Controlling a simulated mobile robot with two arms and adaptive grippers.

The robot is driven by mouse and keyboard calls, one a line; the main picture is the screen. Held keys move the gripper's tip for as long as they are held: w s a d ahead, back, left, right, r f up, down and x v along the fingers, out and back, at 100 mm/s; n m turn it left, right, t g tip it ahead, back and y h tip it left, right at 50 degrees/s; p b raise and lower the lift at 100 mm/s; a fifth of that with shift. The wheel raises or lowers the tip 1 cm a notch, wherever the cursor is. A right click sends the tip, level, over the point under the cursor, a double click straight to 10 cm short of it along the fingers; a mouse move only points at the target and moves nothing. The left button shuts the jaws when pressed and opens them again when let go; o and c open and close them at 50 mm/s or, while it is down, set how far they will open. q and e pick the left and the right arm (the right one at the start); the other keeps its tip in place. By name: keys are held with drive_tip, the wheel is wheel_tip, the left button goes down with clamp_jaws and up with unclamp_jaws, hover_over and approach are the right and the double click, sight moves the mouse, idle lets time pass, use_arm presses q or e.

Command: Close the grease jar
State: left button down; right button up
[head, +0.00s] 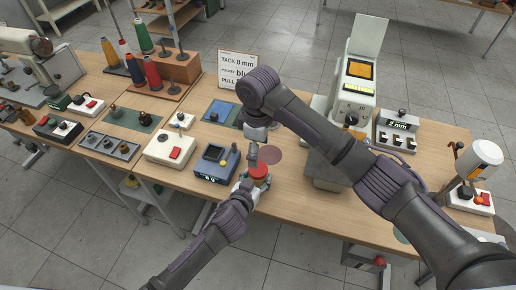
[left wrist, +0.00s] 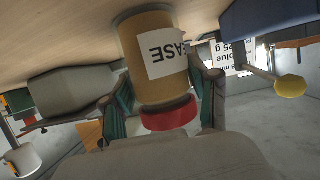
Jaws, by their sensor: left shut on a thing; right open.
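The grease jar (left wrist: 140,48) is tan with a white label and fills the middle of the left wrist view, where it appears upside down. Its red lid (left wrist: 170,119) is at the jar's top end; I cannot tell whether it is fully seated. In the head view the red lid (head: 259,171) shows near the table's front edge. My left gripper (head: 254,181) is shut on the jar, with a finger on each side of it in the left wrist view (left wrist: 166,80). My right gripper (head: 254,151) is open, just above and behind the lid. Its fingers are partly hidden.
A pinkish disc (head: 270,154) lies beside the jar. A blue-grey device (head: 217,164) stands close on the left, with a yellow-tipped lever (left wrist: 290,85). A white machine (head: 357,85) stands to the right, behind my right arm. A sign (head: 237,68) stands at the back.

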drive_tip(key=shift+f, duration=4.05)
drive_tip(key=c, duration=1.2)
drive_tip(key=o, duration=1.4)
drive_tip(key=shift+c, duration=0.2)
drive_tip(key=shift+r, duration=0.1)
wheel_tip(320, 180, up, 12)
